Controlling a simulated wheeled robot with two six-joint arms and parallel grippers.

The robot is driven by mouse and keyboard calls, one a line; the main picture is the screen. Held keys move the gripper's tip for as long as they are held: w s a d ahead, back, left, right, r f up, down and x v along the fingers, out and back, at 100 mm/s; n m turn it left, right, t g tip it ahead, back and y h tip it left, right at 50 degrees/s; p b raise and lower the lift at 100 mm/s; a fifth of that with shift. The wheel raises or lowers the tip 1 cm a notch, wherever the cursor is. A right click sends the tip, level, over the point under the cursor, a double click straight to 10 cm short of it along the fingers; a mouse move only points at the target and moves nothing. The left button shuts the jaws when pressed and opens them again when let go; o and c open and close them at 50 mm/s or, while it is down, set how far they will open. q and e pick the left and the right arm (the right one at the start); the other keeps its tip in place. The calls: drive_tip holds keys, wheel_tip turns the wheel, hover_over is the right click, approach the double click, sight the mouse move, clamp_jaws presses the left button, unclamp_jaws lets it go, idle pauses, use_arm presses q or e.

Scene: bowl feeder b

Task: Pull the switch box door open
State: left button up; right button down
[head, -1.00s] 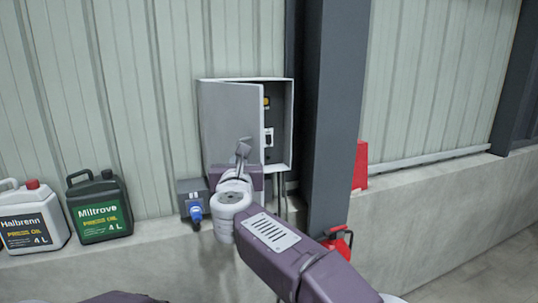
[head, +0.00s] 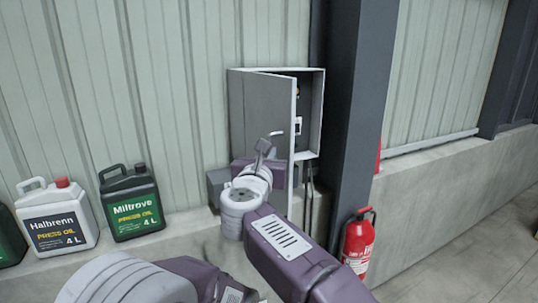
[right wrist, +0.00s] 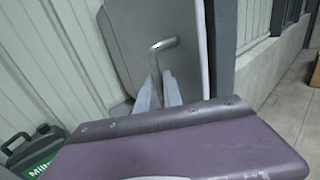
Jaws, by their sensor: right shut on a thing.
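The grey switch box (head: 312,140) is fixed to the corrugated wall beside the dark column. Its door (head: 255,98), hinged at the left, stands part open, its free edge swung out toward me. The dark inside shows in a strip right of that edge. My right gripper (head: 268,150) is at the door's front, shut on the bent metal door handle (head: 278,133). The handle (right wrist: 165,44) also shows between the fingers (right wrist: 160,92) in the right wrist view, with the door behind it. My left gripper is out of view; only part of my left arm shows at the bottom.
Black (head: 131,203) and white (head: 57,217) oil canisters stand on the ledge at left. A dark column (head: 360,110) is right of the box. A red fire extinguisher (head: 358,243) is below right. Cables hang under the box.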

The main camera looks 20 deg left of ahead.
drive_tip(key=shift+d+r, duration=0.15)
drive_tip(key=shift+r, duration=0.2)
drive_tip(key=c, duration=1.9)
unclamp_jaws()
drive_tip(key=o, duration=0.4)
drive_tip(key=shift+w+f, duration=0.1)
drive_tip(key=shift+a+f, duration=0.2)
drive_tip(key=shift+a, duration=0.2)
drive_tip(key=shift+s+d+f+b, duration=0.1)
drive_tip(key=shift+s+b, duration=0.1)
drive_tip(key=shift+b, duration=0.1)
drive_tip(key=s+d+b, duration=0.1)
drive_tip(key=s+b, duration=0.3)
drive_tip(key=s, duration=0.3)
